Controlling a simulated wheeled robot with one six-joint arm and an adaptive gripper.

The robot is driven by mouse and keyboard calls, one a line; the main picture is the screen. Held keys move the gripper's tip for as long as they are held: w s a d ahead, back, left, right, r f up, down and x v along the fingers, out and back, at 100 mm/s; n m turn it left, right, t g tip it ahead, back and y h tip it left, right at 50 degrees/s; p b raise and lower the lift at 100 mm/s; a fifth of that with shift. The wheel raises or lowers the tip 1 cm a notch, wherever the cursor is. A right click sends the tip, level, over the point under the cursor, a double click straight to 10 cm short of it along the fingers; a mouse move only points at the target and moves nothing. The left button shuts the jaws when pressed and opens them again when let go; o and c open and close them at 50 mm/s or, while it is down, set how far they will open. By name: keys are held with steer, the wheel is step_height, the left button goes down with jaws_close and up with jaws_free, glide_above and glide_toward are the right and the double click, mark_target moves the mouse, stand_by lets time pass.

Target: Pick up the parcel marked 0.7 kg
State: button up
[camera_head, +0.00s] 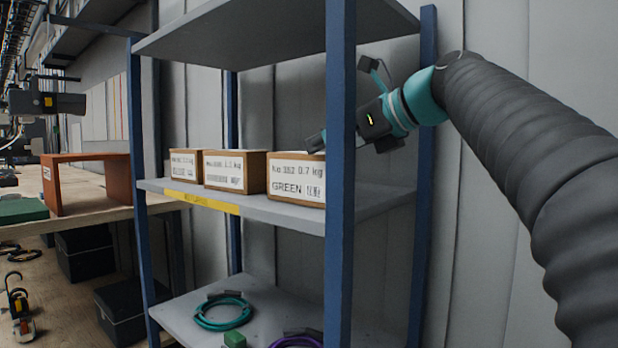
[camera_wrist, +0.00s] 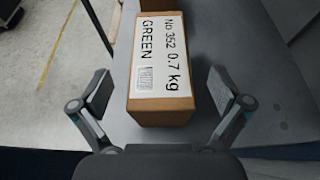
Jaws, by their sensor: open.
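The parcel marked 0.7 kg (camera_head: 297,179) is a brown box with a white label reading "No 352 0.7 kg GREEN". It stands at the right end of a row of parcels on the middle shelf (camera_head: 376,207). In the wrist view the same parcel (camera_wrist: 160,113) lies ahead, between the two open fingers. My gripper (camera_wrist: 160,92) is open and empty, with a gap on each side of the parcel. In the head view my gripper (camera_head: 316,141) is just above the parcel, partly hidden behind a blue shelf post.
Two similar parcels, one in the middle (camera_head: 234,171) and one at the left (camera_head: 186,164), stand left of the marked one. A blue post (camera_head: 340,150) rises in front of the shelf. An upper shelf (camera_head: 270,35) hangs above. The shelf right of the parcel is clear.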

mark_target(308, 156)
steer(key=x, duration=0.5)
steer(key=shift+w+a+f+b, duration=0.1)
steer(key=shift+w+a+b, duration=0.05)
steer(key=shift+a+b, duration=0.15)
steer(key=shift+d, duration=0.1)
steer(key=c, duration=1.9)
steer(key=shift+o, duration=0.2)
step_height(308, 156, up, 9)
steer(key=p, duration=0.4)
steer(key=shift+f, duration=0.25)
steer(key=shift+r, duration=0.75)
